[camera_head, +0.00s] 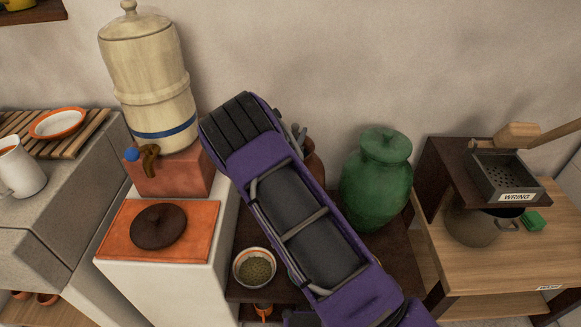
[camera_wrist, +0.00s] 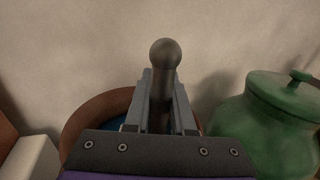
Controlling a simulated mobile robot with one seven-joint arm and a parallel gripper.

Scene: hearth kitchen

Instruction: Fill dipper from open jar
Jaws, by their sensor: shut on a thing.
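My gripper (camera_wrist: 163,108) is shut on the upright dark handle of the dipper (camera_wrist: 165,56), whose round knob rises above the fingers in the wrist view. The dipper's lower end is hidden behind my gripper. The open jar (camera_wrist: 80,127) is brown, with blue showing inside its rim, and lies behind and below the fingers. In the head view the terracotta jar (camera_head: 317,163) is mostly hidden behind my purple arm. Small grey parts show above it, too small to tell apart. I cannot tell how deep the dipper reaches into the jar.
A lidded green jar (camera_head: 376,182) stands close on the right, also in the wrist view (camera_wrist: 265,130). A bowl of green grains (camera_head: 254,268) is at the front left. A water dispenser (camera_head: 150,85) and a dark round lid (camera_head: 158,226) are left. A wringing box (camera_head: 505,175) is right.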

